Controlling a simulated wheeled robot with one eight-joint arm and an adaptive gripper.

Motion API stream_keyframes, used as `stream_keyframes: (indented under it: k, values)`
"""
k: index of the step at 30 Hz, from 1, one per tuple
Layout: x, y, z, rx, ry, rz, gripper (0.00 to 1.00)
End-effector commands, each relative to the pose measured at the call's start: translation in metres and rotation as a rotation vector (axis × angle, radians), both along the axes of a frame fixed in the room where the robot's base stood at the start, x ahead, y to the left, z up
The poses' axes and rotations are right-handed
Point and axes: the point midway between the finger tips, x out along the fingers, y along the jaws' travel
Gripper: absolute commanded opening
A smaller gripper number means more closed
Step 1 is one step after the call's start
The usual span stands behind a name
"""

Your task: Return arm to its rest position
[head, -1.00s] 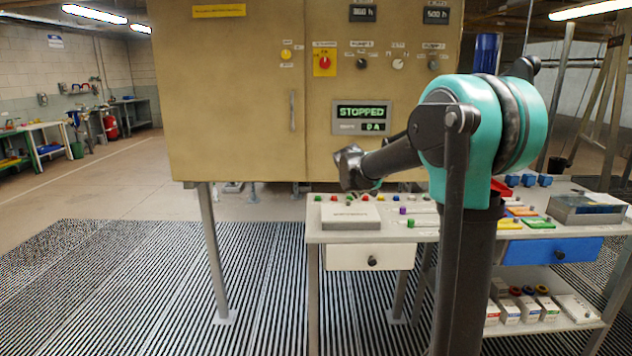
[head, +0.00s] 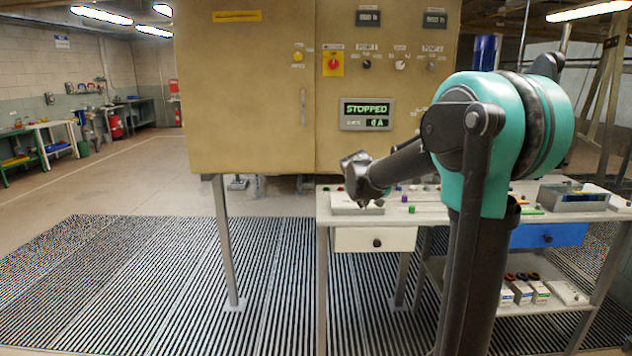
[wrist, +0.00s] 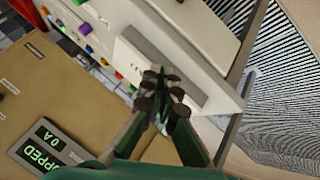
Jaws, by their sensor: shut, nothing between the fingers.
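My arm (head: 480,130), teal and dark grey, stands at the right of the head view, its forearm reaching left in front of the tan control cabinet. My gripper (head: 368,203) hangs at the arm's end, in front of the bench near a grey box (head: 343,206). In the wrist view my gripper (wrist: 163,88) shows its dark fingertips close together, shut with nothing between them. The bench top and the grey box lie beyond the fingers there. The cabinet display reads STOPPED (head: 366,108).
The tan cabinet (head: 245,120) on metal legs fills the middle, with a red knob (head: 333,63). The bench (head: 445,214) has a white drawer (head: 375,240), a blue drawer (head: 548,235) and small coloured parts. Striped floor grating (head: 130,275) at the left is clear.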

Motion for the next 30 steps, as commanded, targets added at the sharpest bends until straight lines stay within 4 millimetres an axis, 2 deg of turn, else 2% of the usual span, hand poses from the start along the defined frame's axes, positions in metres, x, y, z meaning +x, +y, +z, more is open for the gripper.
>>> stream_keyframes:
  k: [5, 11, 14, 21, 24, 27, 30]
  values:
    - [-0.037, -0.012, -0.017, 0.043, 0.03, -0.038, 0.0]
    - [-0.098, -0.026, -0.047, 0.116, 0.078, -0.094, 0.0]
    - [-0.143, -0.033, -0.069, 0.169, 0.113, -0.133, 0.0]
    - [-0.281, -0.039, -0.141, 0.333, 0.22, -0.245, 0.0]
    - [-0.325, -0.037, -0.164, 0.386, 0.255, -0.277, 0.0]
    - [-0.353, -0.033, -0.18, 0.422, 0.278, -0.297, 0.0]
    - [-0.368, -0.031, -0.188, 0.44, 0.29, -0.308, 0.0]
